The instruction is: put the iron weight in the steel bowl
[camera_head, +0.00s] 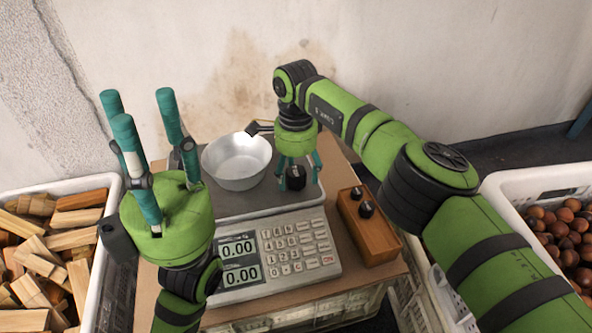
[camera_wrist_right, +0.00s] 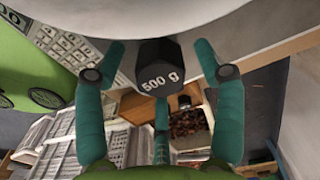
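The iron weight (camera_head: 296,178) is a small black piece between the fingers of my right gripper (camera_head: 299,178), over the right end of the scale platform. In the right wrist view the weight (camera_wrist_right: 160,75) shows its "500 g" marking and looks much nearer than the things below it. My right gripper's teal fingers (camera_wrist_right: 160,70) stand around it; the exact contact is hard to see. The steel bowl (camera_head: 237,162), shallow and empty, sits on the platform to the left of the weight. My left gripper (camera_head: 140,105) is open and empty, fingers upward, at the left.
The scale (camera_head: 275,252) reads 0.00 on both displays. A wooden block (camera_head: 368,228) with two black knobbed pieces stands right of it. A crate of wood pieces (camera_head: 115,215) is at the left, a crate of chestnuts (camera_head: 505,192) at the right. A wall stands behind.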

